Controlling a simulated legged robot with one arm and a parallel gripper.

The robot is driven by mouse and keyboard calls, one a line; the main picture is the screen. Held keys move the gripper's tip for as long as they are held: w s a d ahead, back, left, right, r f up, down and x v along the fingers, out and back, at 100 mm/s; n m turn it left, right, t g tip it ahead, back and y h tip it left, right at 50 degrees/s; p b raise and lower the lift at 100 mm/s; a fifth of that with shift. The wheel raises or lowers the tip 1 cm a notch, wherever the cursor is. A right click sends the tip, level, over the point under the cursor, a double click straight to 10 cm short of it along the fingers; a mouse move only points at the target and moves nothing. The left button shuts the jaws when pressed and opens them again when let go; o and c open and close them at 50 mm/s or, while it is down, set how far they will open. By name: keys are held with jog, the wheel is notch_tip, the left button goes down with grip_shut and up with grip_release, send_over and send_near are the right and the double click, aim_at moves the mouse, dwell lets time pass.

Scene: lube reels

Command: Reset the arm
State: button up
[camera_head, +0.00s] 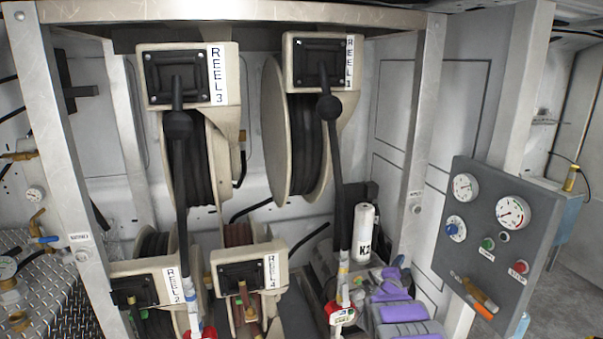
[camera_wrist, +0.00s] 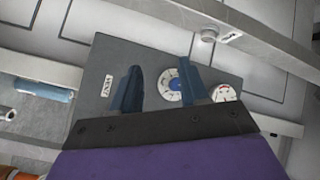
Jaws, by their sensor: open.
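My gripper (camera_wrist: 160,88) shows in the wrist view as two blue fingers spread apart with nothing between them. The fingers point toward a grey gauge panel (camera_wrist: 88,84) with round gauges, which overlap the gap and the right finger in the picture; I cannot tell the distance. In the head view, my purple and grey arm (camera_head: 399,309) is at the lower right of centre, low beside the reels and left of the panel (camera_head: 480,235). Its fingertips are hard to make out there.
Large hose reels labelled Reel 3 (camera_head: 190,75) and Reel 1 (camera_head: 320,60) hang above two lower reels, with long black handles hanging down. A white cylinder (camera_head: 363,235) stands just behind my arm. A metal frame post (camera_head: 420,130) rises at right. An orange-handled valve (camera_head: 481,298) sits low on the panel.

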jog(key=s+a+r+n+g+y, duration=0.2)
jog(key=s+a+r+n+y, duration=0.3)
jog(key=a, duration=0.3)
jog(key=s+a+r+n+g+y, duration=0.2)
jog(key=s+a+r+n, duration=0.15)
jog(key=s, duration=0.45)
jog(key=s+a+r+n+g+y, duration=0.25)
jog(key=s+a, duration=0.25)
jog(key=s, duration=0.3)
jog(key=s+a+n+g, duration=0.1)
jog(key=s+n+g, duration=0.3)
jog(key=s, duration=1.8)
jog(key=s+a+n+g, duration=0.2)
jog(key=s+g, duration=0.4)
jog(key=s, duration=1.7)
jog(key=shift+s+a+n, duration=0.2)
jog(key=shift+s+n, duration=0.05)
jog(key=shift+n, duration=0.65)
jog(key=shift+o, duration=0.2)
jog(key=shift+w, duration=0.15)
